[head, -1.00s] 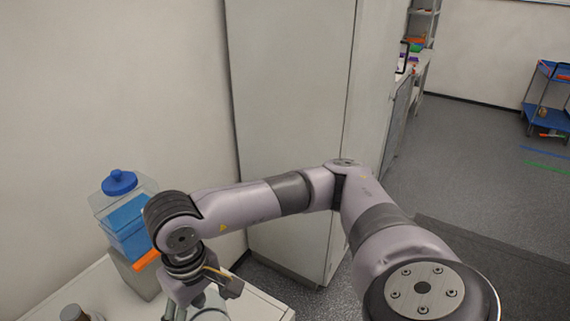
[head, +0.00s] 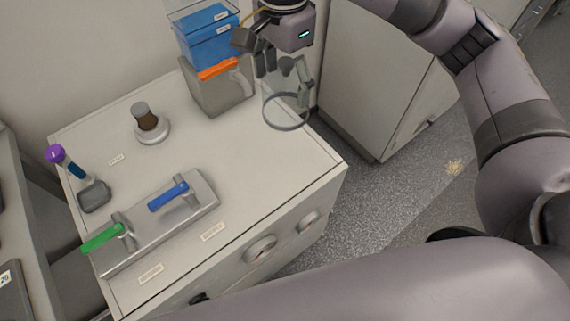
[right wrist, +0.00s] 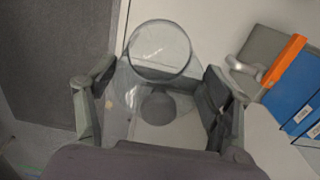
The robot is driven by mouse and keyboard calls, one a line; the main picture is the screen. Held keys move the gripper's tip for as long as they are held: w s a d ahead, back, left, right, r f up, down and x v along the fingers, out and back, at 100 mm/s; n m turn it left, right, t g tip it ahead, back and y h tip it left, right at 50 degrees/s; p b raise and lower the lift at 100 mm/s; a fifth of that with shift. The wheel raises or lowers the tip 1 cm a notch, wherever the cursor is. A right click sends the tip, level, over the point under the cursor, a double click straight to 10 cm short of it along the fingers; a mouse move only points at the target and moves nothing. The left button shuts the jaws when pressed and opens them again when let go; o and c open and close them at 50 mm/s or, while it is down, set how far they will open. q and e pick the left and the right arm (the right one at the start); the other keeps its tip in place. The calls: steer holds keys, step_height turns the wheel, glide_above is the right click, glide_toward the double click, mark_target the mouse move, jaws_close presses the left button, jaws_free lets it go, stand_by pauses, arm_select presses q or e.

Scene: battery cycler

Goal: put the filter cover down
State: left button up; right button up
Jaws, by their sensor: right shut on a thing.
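The filter cover (head: 286,122) is a clear bell-shaped cover with a grey ring rim. My right gripper (head: 286,72) is shut on its grey top, at the back right of the white cabinet (head: 225,150). The cover hangs rim-down by the cabinet's right edge; I cannot tell whether the rim touches the top. In the right wrist view the clear cover (right wrist: 160,52) shows between the two fingers. A brown filter (head: 146,120) on a round grey base stands uncovered on the cabinet top, left of the cover. My left gripper is not in view.
A grey stand with a blue tank (head: 208,42) and an orange handle (head: 218,69) is close left of the cover. A valve block with green (head: 103,238) and blue (head: 167,196) handles lies in front. A purple-topped item (head: 55,153) stands left. The middle top is clear.

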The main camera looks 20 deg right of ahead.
step_height(320, 180, down, 19)
steer(key=p, duration=0.2)
steer(key=shift+f+p, duration=0.1)
steer(key=shift+p, duration=0.25)
steer(key=shift+f, duration=0.35)
steer(key=shift+f, duration=0.2)
steer(key=o, duration=1.5)
steer(key=shift+o, duration=0.2)
steer(key=shift+r, duration=0.1)
